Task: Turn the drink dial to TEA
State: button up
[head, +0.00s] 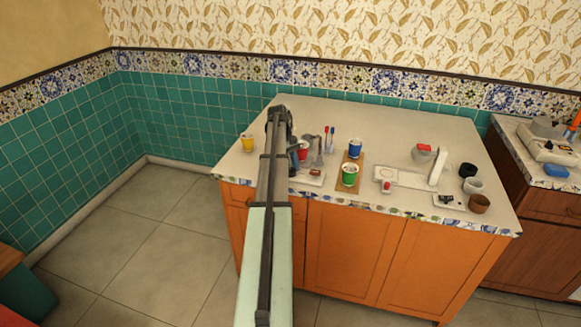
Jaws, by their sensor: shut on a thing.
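My arm reaches over the counter, and my gripper (294,155) points down at the counter's left part. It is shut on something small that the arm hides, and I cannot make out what. Just right of it in the picture is a red cup (303,150), partly covered. A white flat panel (312,181) with a small red-brown piece (315,172) lies below and right of the gripper, its left end hidden. A grey metal vessel (314,147) stands behind. I cannot make out the drink dial or any TEA marking.
A yellow cup (247,143) stands left of the arm. A green cup (349,175) and blue cup (355,148) stand on a brown tray (363,158). The counter's back is clear.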

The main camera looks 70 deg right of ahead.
jog(key=o, duration=1)
jog(key=shift+r, duration=0.15)
jog(key=shift+v, duration=3.65)
